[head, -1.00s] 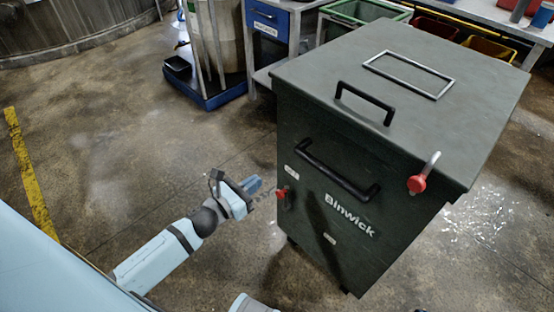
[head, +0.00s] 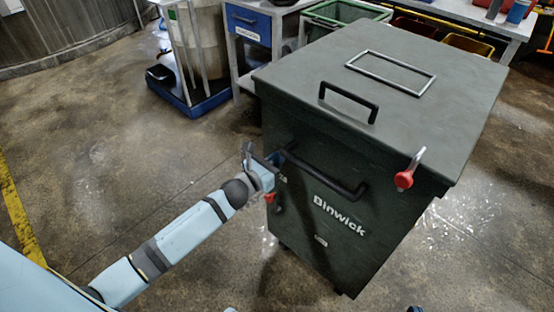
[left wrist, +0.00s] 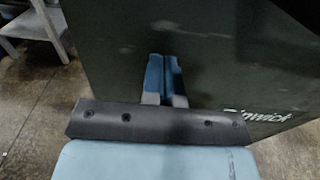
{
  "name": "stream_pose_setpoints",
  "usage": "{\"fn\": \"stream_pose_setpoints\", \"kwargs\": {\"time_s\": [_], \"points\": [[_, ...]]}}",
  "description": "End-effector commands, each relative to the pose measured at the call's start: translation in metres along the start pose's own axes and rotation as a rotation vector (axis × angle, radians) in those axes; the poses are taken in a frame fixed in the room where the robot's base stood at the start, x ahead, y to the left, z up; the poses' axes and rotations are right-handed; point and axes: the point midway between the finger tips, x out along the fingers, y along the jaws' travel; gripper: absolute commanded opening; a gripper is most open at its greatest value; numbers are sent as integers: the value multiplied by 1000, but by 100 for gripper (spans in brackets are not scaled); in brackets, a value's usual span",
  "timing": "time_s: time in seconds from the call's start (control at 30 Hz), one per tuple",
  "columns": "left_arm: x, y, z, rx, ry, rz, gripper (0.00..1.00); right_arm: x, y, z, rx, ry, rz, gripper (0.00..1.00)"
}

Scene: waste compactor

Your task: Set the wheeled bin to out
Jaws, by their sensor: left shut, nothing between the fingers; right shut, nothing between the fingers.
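The wheeled bin (head: 330,190) is a dark green box marked Binwick, with a grey-green lid (head: 420,100). A black bar handle (head: 325,172) crosses its front. A red-ended latch (head: 404,179) is at the front right, and a small red knob (head: 270,197) is at the front left. My left gripper (head: 278,158) is at the left end of the front handle; contact cannot be told. In the left wrist view its blue fingers (left wrist: 164,72) are together and empty before the bin's dark wall (left wrist: 220,60). My right gripper is not clearly visible.
A bench with a blue drawer (head: 247,22) and a blue-based platform (head: 195,102) stand behind left. A green crate (head: 345,14) is behind the bin. Open concrete floor (head: 120,170) lies left, with a yellow line (head: 20,220) farther left.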

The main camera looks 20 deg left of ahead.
Motion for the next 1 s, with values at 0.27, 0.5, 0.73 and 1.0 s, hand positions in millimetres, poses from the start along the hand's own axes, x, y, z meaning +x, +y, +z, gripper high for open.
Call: {"fn": "stream_pose_setpoints", "kwargs": {"time_s": [0.27, 0.5, 0.73, 1.0], "points": [[2, 0, 0, 0, 0, 0, 0, 0, 0, 0, 0, 1, 0, 0], [40, 0, 0, 1, -2, 1, 0, 2, -4, -4, 7, 34, -10, 0], [50, 0, 0, 1, 0, 0, 0, 2, -3, -19, -4, 74, -17, 0], [49, 0, 0, 0, 0, 0, 0, 3, -2, -19, -7, 74, -17, 0]]}}
